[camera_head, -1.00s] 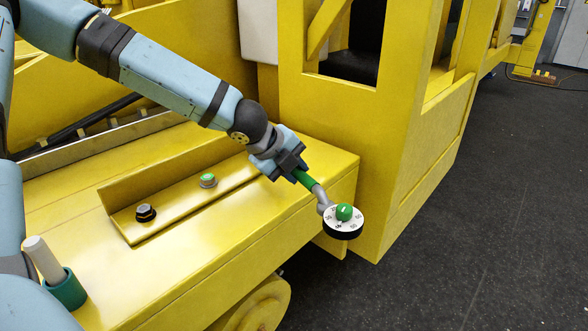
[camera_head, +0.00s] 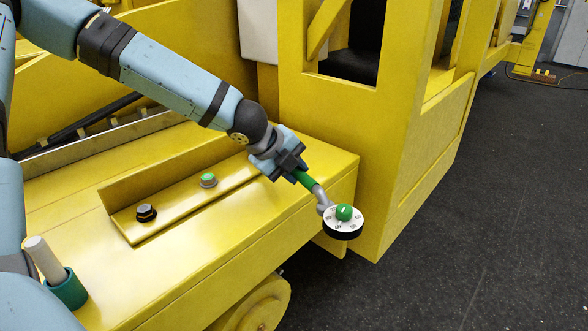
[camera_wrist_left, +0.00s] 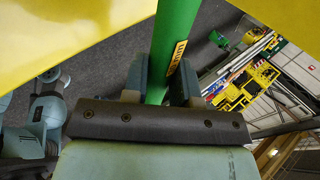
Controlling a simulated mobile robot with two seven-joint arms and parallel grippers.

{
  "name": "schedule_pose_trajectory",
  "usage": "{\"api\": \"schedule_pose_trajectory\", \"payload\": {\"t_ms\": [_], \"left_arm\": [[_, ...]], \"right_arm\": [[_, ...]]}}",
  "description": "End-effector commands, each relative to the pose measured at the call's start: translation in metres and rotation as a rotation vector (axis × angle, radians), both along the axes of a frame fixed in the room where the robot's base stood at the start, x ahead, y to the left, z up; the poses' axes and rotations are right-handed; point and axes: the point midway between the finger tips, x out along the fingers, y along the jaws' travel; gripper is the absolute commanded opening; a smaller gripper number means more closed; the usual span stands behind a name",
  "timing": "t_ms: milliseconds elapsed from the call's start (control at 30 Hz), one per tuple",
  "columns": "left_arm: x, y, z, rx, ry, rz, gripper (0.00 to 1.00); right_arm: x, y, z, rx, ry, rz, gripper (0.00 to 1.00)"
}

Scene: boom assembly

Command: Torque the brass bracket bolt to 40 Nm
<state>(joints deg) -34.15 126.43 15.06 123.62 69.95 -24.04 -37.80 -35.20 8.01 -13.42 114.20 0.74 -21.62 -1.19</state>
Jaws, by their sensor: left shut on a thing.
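My left gripper (camera_head: 292,168) is shut on the green handle of a torque wrench (camera_head: 309,181). The wrench's grey neck leads to a round head with a white numbered dial (camera_head: 343,218) and a green knob, past the edge of the yellow deck and clear of both bolts. Its numbers are too small to read. In the left wrist view the green handle (camera_wrist_left: 175,40) stands between the fingers. A yellow angled bracket (camera_head: 177,211) bears a black bolt (camera_head: 146,212) and a green-topped bolt (camera_head: 208,180). Neither looks plainly brass. My right gripper is not in view.
A dark green cup (camera_head: 68,291) with a pale rod stands at the deck's front left. A tall yellow frame (camera_head: 388,150) rises right behind the wrench. Dark floor (camera_head: 480,220) is open on the right.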

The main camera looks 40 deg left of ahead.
Motion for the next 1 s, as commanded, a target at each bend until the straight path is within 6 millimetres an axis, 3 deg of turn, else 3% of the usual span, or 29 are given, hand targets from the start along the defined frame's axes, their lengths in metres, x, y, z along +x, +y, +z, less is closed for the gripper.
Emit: {"api": "schedule_pose_trajectory", "payload": {"t_ms": [1000], "left_arm": [[0.001,0.0,-0.022,-0.001,-0.003,-0.001,0.0]], "right_arm": [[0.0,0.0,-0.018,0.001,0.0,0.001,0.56]]}}
